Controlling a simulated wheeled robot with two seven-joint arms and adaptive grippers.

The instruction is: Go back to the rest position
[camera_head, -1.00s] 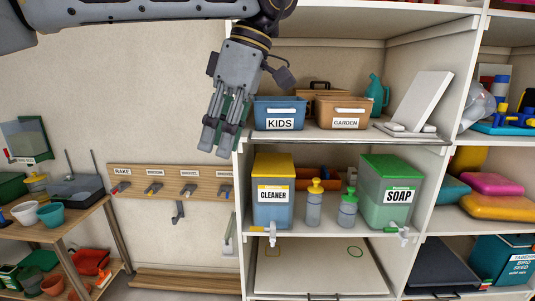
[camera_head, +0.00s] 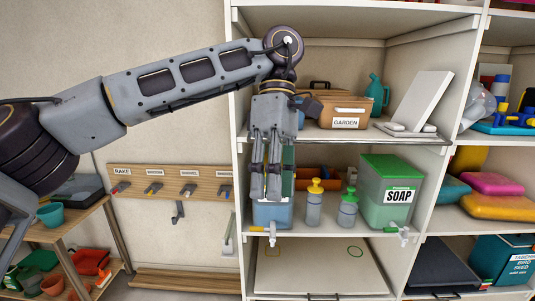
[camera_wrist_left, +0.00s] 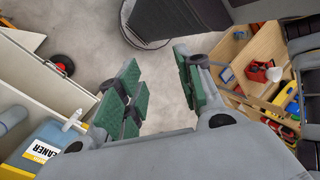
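My left gripper (camera_head: 266,190) hangs fingers down in the camera_head view, in front of the shelf unit's left side. Its fingers overlap the blue cleaner dispenser (camera_head: 286,216) and hide most of it, with its lid and label. In the left wrist view the gripper (camera_wrist_left: 158,77) has its green-padded fingers spread apart with nothing between them, and grey floor shows beyond. The cleaner dispenser is at the lower left there (camera_wrist_left: 45,138). My left arm crosses the camera_head view from the left. My right gripper is in neither view.
A hook rail (camera_head: 170,182) hangs on the wall. A wooden rack (camera_head: 85,222) with pots stands at left. The wrist view shows open floor (camera_wrist_left: 95,40).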

